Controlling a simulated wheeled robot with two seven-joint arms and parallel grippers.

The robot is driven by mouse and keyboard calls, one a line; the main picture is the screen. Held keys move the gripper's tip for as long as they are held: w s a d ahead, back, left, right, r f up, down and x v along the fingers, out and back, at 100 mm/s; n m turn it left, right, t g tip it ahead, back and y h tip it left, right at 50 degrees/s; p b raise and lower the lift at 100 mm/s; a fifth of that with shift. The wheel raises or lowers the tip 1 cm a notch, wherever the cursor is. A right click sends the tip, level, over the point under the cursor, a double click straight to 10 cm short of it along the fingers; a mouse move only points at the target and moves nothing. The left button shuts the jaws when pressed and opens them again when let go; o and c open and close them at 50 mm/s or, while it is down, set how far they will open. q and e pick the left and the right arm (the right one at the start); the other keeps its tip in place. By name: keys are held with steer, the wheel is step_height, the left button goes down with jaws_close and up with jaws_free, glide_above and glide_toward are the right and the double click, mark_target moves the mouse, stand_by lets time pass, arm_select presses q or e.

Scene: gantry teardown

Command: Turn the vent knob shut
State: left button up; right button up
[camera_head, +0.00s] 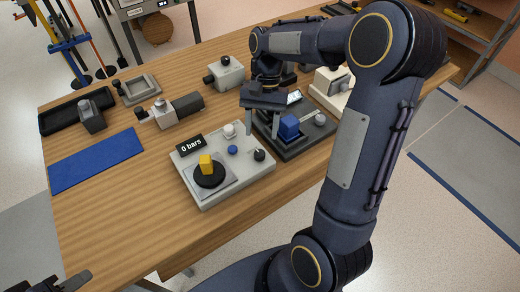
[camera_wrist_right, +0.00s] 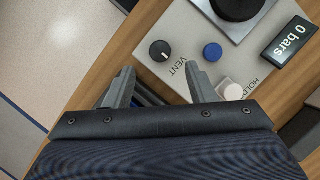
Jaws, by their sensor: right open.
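In the right wrist view the black knob (camera_wrist_right: 160,51) shows a short white mark and sits beside the word VENT. My right gripper (camera_head: 263,133) is open and empty, with its fingers pointing down behind the knob in the head view. In the wrist view the knob lies just beyond the gap between the fingertips (camera_wrist_right: 161,78), touching neither. My left gripper (camera_head: 72,283) shows only partly at the bottom left corner; its jaws are unclear.
The box also carries a blue knob (camera_head: 232,150), a white knob (camera_head: 230,131), a yellow handle (camera_head: 206,163) on a black disc and a display (camera_head: 191,145) reading 0 bars.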

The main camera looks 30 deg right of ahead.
mark_target(260, 153)
steer(key=x, duration=0.6)
steer(key=shift+a+f+b, duration=0.1)
steer(key=shift+f+b, duration=0.1)
steer(key=shift+b, duration=0.1)
steer(key=c, duration=1)
